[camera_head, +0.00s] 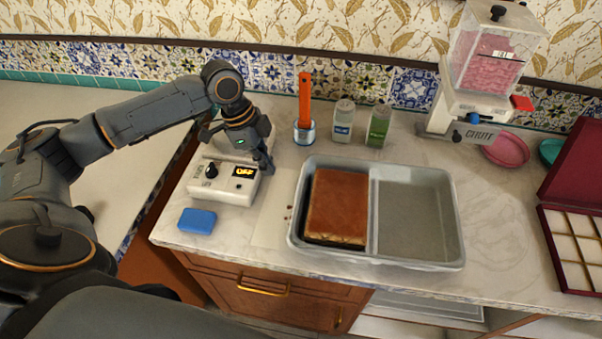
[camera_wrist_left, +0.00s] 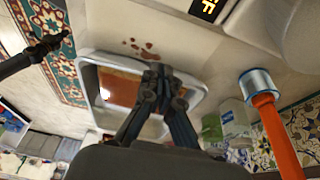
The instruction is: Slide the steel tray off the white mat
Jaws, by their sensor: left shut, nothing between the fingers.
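The steel tray (camera_head: 418,264) lies on the counter in the head view. Its left compartment holds a brown cake-like slab (camera_head: 337,205); its right one is empty. The tray also shows in the left wrist view (camera_wrist_left: 188,82). A pale area (camera_head: 270,218), which looks like the white mat, shows left of the tray; the tray hides any part beneath it. My left gripper (camera_head: 268,166) is shut and empty, beside the right side of the white device and left of the tray. Its closed fingers (camera_wrist_left: 162,80) overlap the tray in the wrist view.
The white device (camera_head: 222,180) and a blue block (camera_head: 197,221) are left of the tray. An orange-handled tool in a metal cup (camera_head: 304,132) and two jars (camera_head: 378,126) stand behind it. A dispenser (camera_head: 485,75) is back right; a burgundy box (camera_head: 572,200) is far right.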

